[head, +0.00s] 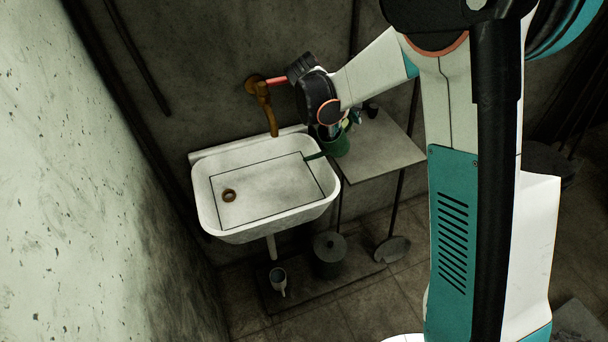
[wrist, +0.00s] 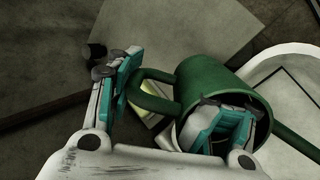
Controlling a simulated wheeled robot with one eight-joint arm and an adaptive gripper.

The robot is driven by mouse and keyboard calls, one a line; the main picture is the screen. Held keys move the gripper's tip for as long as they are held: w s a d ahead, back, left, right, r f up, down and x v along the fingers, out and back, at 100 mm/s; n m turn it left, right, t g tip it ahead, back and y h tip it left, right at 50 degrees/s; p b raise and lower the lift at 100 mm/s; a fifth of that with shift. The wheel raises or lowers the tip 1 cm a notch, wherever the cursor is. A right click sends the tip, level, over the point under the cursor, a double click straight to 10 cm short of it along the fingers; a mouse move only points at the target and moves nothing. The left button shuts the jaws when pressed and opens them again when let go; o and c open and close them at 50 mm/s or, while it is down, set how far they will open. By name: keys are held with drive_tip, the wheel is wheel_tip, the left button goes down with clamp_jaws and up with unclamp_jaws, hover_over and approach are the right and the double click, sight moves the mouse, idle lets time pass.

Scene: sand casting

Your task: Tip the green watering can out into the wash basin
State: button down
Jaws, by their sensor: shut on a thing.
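The green watering can (head: 341,147) is at the right rim of the white wash basin (head: 212,213). Its spout points left over the basin's edge. My gripper (head: 331,130) comes down on the can from above. In the wrist view, my gripper (wrist: 172,98) is shut on the can (wrist: 203,76), with one finger inside its mouth and the other outside, beyond the handle (wrist: 150,101). The can looks roughly upright in the head view. Its contents are hidden.
A brass tap (head: 265,105) hangs over the back of the basin. A grey side table (head: 390,155) stands right of the basin, with small dark items near my gripper. The basin's inside is clear.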

drive_tip(key=shift+s+a, duration=0.1)
drive_tip(key=shift+r+g+y+p, duration=0.35)
drive_tip(key=shift+r+p, duration=0.2)
drive_tip(key=shift+p, duration=0.2)
drive_tip(key=shift+d+r+g+y+p, duration=0.2)
drive_tip(key=shift+r+g+y+p, duration=0.5)
drive_tip(key=shift+y+p, duration=0.25)
drive_tip(key=shift+r+g+y+p, duration=0.3)
drive_tip(key=shift+g+y+p, duration=0.05)
drive_tip(key=shift+g+y, duration=0.25)
drive_tip(key=shift+a, duration=0.2)
drive_tip(key=s+f+m, duration=0.3)
drive_tip(key=s+m, duration=0.1)
drive_tip(key=s, duration=0.2)
drive_tip(key=s+d+f+m+g+y, duration=0.1)
drive_tip(key=s+f+m, duration=0.2)
drive_tip(key=s, duration=0.4)
drive_tip(key=shift+s+d+f+m, duration=0.25)
drive_tip(key=shift+m, duration=0.25)
